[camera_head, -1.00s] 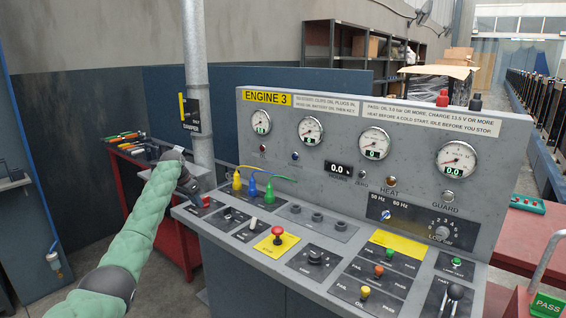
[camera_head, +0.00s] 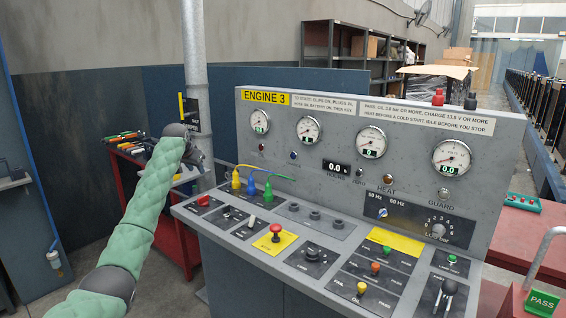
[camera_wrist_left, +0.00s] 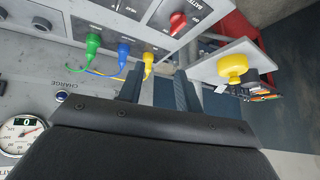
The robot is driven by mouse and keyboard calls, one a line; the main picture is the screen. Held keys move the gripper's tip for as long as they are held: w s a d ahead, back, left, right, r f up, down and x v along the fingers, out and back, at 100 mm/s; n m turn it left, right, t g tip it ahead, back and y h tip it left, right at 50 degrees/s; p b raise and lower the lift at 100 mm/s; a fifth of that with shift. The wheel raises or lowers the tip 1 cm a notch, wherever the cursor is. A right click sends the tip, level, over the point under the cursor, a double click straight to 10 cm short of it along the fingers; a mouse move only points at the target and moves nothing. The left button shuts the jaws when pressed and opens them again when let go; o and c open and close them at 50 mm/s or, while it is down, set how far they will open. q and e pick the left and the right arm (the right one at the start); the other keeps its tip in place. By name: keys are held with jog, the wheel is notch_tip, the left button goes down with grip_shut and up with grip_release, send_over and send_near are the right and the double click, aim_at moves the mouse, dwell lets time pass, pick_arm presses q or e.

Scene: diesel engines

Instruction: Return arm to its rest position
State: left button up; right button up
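My left arm, in a green padded sleeve, reaches in from the lower left of the head view. Its gripper (camera_head: 203,163) is raised above the left end of the grey engine console (camera_head: 330,210), beside the grey post. In the left wrist view my gripper's two dark fingers (camera_wrist_left: 158,85) stand apart with nothing held between them. Near them show the yellow plug (camera_wrist_left: 148,60), a red knob (camera_wrist_left: 178,22) and a yellow knob (camera_wrist_left: 232,65) on a grey plate. My right gripper is not in view.
The post (camera_head: 194,80) carries a black box with a yellow lever (camera_head: 181,106). A red bench (camera_head: 170,215) with tools stands behind my left arm. Blue and green plugs with cables (camera_head: 262,178) rise from the console. Open floor (camera_head: 80,240) lies left of my arm.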

pick_arm(q)
jog(key=s+d+r+t, duration=0.2)
jog(key=s+d+r, duration=0.15)
jog(key=r, duration=0.25)
jog(key=s+d+f+n+t+y, duration=0.1)
jog(key=s+d+f, duration=0.4)
jog(key=f, duration=0.1)
jog(key=s+d+f+g, duration=0.1)
jog(key=s+d+f, duration=0.3)
jog(key=s+f, duration=1.4)
jog(key=s+d+f+g, duration=0.2)
jog(key=s+d+f, duration=0.1)
jog(key=s+f, duration=1.4)
jog(key=s+f+g, duration=0.2)
jog(key=s+f, duration=0.6)
jog(key=s, duration=0.4)
jog(key=s+d+f+g, duration=0.1)
jog(key=s+f+g, duration=0.1)
jog(key=s+f, duration=0.7)
jog(key=s+d+f+g+h, duration=0.1)
jog(key=s+f+g, duration=0.1)
jog(key=s+f, duration=0.7)
jog(key=s, duration=0.6)
jog(key=shift+s+f+n, duration=0.2)
jog(key=shift+f+n, duration=0.05)
jog(key=shift+n, duration=0.15)
